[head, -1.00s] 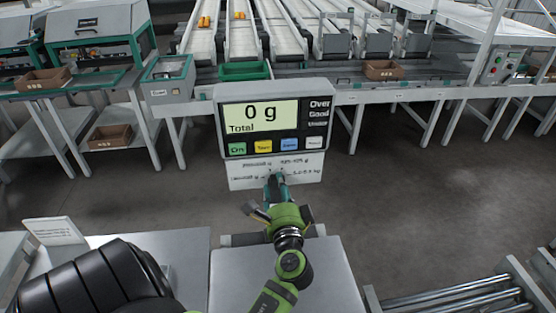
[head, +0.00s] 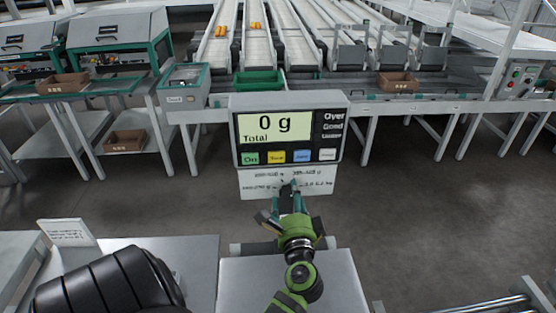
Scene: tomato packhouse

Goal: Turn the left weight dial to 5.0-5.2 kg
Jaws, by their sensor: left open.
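The scale's display unit (head: 289,99) stands in the middle of the head view and reads "0 g Total". Below its coloured buttons is a pale label panel (head: 255,184) with small print that I cannot read surely. My left gripper (head: 289,188) reaches up to this panel, its fingertips in front of the panel's middle. The gripper is open. The left weight dial cannot be made out; the gripper covers that part of the panel, and I cannot tell whether the fingers touch anything. My right gripper is not in view.
The bare scale plate (head: 285,285) lies below my left arm. A small white card (head: 66,233) stands at the left. Sorting lanes with a green bin (head: 259,84) and a brown carton (head: 398,82) are behind. Open grey floor lies to the right.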

